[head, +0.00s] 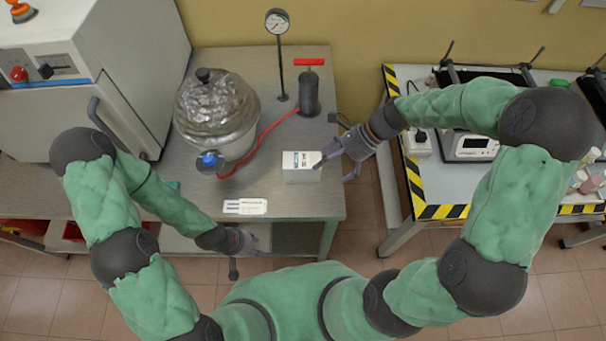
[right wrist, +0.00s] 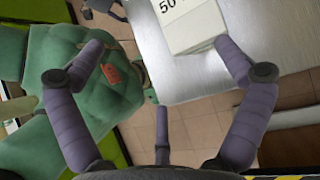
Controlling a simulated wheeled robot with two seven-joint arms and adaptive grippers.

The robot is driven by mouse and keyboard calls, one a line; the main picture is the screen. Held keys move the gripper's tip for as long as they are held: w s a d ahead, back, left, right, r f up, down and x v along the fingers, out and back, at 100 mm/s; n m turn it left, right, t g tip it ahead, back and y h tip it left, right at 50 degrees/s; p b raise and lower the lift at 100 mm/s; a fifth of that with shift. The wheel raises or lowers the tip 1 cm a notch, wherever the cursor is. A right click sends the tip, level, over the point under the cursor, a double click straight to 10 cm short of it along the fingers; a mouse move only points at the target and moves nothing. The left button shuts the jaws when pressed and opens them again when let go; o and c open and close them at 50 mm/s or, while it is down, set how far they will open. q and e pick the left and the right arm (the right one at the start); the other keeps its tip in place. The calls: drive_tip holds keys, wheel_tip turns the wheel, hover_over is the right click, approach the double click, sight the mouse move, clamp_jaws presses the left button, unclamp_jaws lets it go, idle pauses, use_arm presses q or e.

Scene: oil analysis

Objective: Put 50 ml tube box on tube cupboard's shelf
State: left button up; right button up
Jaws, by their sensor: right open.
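The 50 ml tube box (head: 301,167) is a small white carton with a dark label, standing near the right edge of the metal table. In the right wrist view the box (right wrist: 188,22) is at the top, with a partly cut-off "50" marking. My right gripper (head: 338,162) is at the box's right side in the head view. Its fingers (right wrist: 160,62) are spread and empty, and the right finger's tip is close to the box; I cannot tell whether they touch. My left gripper (head: 247,242) is low at the table's front edge; its fingers are too small to read. I cannot identify the tube cupboard in these views.
A foil-covered vessel (head: 216,107) with a red hose stands left of the box. A pump (head: 310,95) and gauge (head: 278,24) are behind it. A label card (head: 245,206) lies at the front. A striped-edge table (head: 425,212) with instruments is at right, across a floor gap.

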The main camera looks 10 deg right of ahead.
sight(307, 170)
drive_tip(key=w+d+f+t+y+b, duration=0.25)
drive_tip(key=d+y+b, duration=0.2)
drive_tip(key=b, duration=0.25)
drive_tip(key=shift+y, duration=0.25)
drive_tip(key=x, duration=0.2)
drive_tip(key=b+x, duration=0.1)
drive_tip(key=x, duration=0.3)
drive_tip(key=shift+s+a+b, duration=0.15)
drive_tip(key=shift+s+b, duration=0.1)
drive_tip(key=shift+b, duration=0.1)
drive_tip(key=b+x, duration=0.1)
drive_tip(key=x, duration=0.1)
drive_tip(key=b+x, duration=0.1)
drive_tip(key=x, duration=0.1)
drive_tip(key=shift+s+a+f+b, duration=0.2)
drive_tip(key=shift+a+f+b, duration=0.05)
drive_tip(key=shift+f+b, duration=0.15)
drive_tip(key=shift+a, duration=0.25)
drive_tip(key=shift+t, duration=0.25)
drive_tip(key=shift+c, duration=0.3)
drive_tip(key=c, duration=1.3)
